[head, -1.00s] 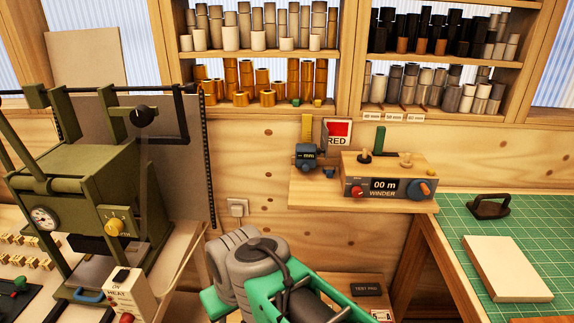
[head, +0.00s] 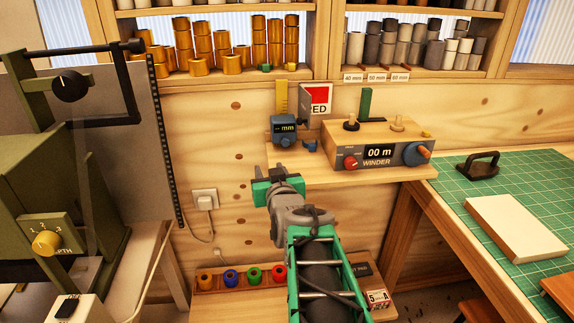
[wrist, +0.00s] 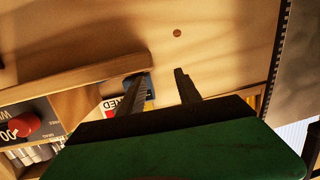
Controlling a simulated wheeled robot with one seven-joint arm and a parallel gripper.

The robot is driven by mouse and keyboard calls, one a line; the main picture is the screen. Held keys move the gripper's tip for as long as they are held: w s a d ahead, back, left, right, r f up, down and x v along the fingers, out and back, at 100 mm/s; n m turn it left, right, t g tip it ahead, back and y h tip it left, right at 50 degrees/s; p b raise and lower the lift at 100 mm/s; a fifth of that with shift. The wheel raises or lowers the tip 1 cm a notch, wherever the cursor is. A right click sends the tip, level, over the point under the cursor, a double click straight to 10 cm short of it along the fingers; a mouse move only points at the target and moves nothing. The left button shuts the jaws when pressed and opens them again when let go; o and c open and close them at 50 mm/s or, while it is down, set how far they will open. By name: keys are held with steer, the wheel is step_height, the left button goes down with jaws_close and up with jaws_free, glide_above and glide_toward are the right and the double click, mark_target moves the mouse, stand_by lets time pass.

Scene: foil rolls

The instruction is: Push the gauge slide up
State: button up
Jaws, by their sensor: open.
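The gauge slide (head: 285,129) is a dark blue block marked "mm" on a yellow upright scale (head: 282,96), at the left end of the wooden shelf. My gripper (head: 268,171) is open and empty in the head view, lower and a little left of the slide, and apart from it in the picture. In the wrist view my two dark fingers (wrist: 161,76) are spread. The slide's blue edge (wrist: 149,87) shows beside the left finger and is partly hidden by it. Whether they touch I cannot tell.
The winder box (head: 378,145) stands right of the gauge on the shelf (head: 345,177). A red sign (head: 318,97) is behind the gauge. A green press (head: 45,185) stands at left and a green cutting mat (head: 520,195) lies at right. The wall left of the gauge is bare.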

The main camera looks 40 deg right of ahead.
mark_target(286, 143)
steer(key=d, duration=0.1)
steer(key=s+d+r+h, duration=0.1)
steer(key=d, duration=0.1)
steer(key=s+d+m+h, duration=0.1)
steer(key=d, duration=0.1)
steer(key=shift+s+r+t+b, duration=0.1)
steer(key=shift+r+t+b, duration=0.2)
steer(key=x, duration=0.5)
steer(key=p+x, duration=0.1)
steer(key=x, duration=0.1)
steer(key=shift+w+d+r, duration=0.2)
steer(key=shift+d+r, duration=0.05)
steer(key=shift+r, duration=0.05)
jaws_close()
stand_by(0.4)
